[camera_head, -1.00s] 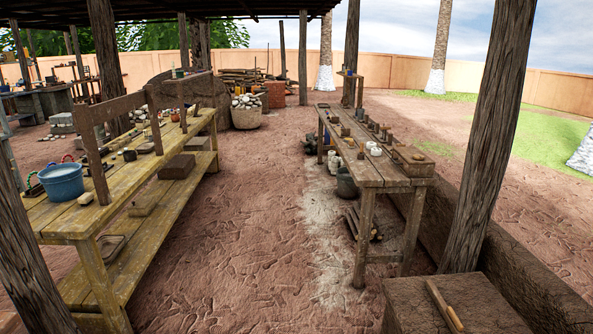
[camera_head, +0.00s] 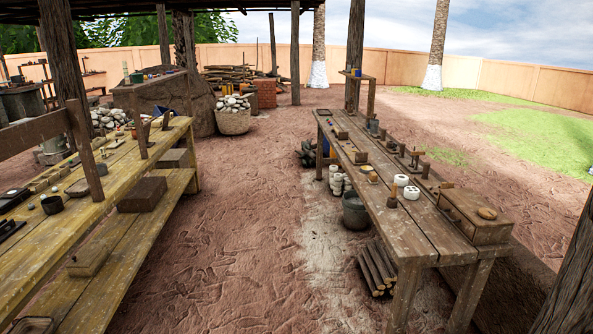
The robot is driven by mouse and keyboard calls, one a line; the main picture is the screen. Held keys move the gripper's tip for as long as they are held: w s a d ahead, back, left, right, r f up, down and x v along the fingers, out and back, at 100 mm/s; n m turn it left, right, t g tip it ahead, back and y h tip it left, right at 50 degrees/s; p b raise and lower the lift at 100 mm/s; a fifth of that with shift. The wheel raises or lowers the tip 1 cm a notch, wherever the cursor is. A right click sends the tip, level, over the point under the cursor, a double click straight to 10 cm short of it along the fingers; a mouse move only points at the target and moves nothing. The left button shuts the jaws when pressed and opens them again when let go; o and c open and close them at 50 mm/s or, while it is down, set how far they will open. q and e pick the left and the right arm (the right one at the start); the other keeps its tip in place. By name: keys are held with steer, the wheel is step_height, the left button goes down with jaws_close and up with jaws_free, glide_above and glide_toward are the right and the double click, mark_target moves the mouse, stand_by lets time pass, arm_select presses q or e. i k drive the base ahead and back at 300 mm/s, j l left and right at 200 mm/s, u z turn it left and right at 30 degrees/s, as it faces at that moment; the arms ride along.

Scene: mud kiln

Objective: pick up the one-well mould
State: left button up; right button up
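Neither of my grippers shows in the head view. I cannot tell for sure which thing is the one-well mould. A small shallow tray-like piece (camera_head: 34,325) lies on the left bench's lower shelf at the bottom edge, partly cut off. Small dark pieces (camera_head: 12,199) lie on the left bench top, too small to tell apart. Several small brown blocks (camera_head: 361,158) stand on the right table, also too small to identify.
A long yellowish bench (camera_head: 120,165) runs along the left and a wooden table (camera_head: 410,225) along the right. A dirt aisle (camera_head: 240,240) between them is clear. A bucket (camera_head: 355,210) and a log stack (camera_head: 377,268) sit by the right table. A post (camera_head: 570,290) stands at right.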

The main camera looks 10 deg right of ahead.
mark_target(402, 180)
steer(key=i+z, duration=0.1)
steer(key=i, duration=0.95)
steer(key=i+j, duration=0.2)
steer(key=i, duration=0.9)
steer(key=l+z, duration=0.05)
